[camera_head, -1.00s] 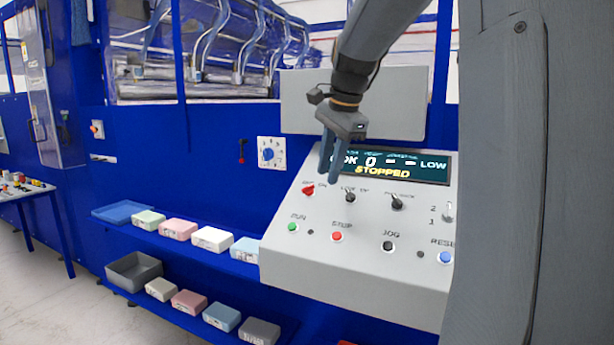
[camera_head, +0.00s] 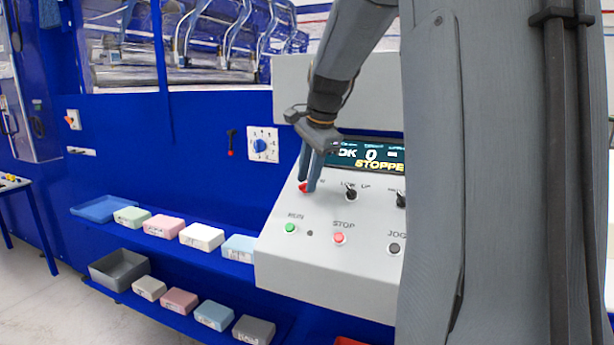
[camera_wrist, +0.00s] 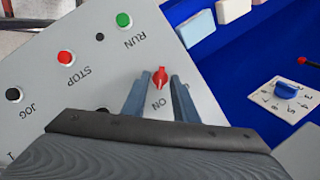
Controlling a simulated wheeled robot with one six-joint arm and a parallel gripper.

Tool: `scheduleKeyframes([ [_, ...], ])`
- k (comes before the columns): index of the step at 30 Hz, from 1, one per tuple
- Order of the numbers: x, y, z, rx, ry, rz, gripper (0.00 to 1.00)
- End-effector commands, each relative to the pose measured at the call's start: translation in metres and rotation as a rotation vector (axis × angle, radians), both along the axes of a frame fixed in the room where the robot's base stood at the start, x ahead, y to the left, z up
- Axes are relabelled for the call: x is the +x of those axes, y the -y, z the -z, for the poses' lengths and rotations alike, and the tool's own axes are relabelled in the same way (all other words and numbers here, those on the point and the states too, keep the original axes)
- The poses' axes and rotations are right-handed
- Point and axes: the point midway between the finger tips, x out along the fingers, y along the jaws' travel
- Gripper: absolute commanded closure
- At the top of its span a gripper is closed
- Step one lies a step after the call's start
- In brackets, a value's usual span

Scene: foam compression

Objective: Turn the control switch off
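The red control switch (camera_head: 303,187) is a small knob on the upper left of the sloped grey control panel (camera_head: 330,270). In the wrist view the red knob (camera_wrist: 160,77) shows with the word ON beside it; I cannot tell surely which label it points to. My gripper (camera_head: 308,185) hangs over the panel with its blue-grey fingers pointing down at the knob. In the wrist view my gripper (camera_wrist: 158,84) is open, with one finger on each side of the knob and a gap to each. The OFF label is not readable.
The green RUN button (camera_head: 290,228), red STOP button (camera_head: 340,239), black JOG button (camera_head: 394,248) and a black toggle (camera_head: 350,191) are nearby. The display (camera_head: 370,155) shows part of STOPPED. A blue dial (camera_head: 260,146) is on the wall; shelves with foam blocks (camera_head: 202,237) are left.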

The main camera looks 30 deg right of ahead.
Motion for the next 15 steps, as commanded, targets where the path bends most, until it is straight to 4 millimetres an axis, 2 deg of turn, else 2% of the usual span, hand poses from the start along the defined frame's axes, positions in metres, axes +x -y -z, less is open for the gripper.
scheduleKeyframes([
  [10, 0.0028, -0.002, 0.0056, -0.001, 0.001, -0.003, 0.74],
  [11, 0.0028, -0.0021, 0.0056, 0.0, 0.001, -0.003, 0.75],
  [15, 0.0027, -0.0023, 0.0055, 0.0, 0.001, -0.004, 0.99],
])
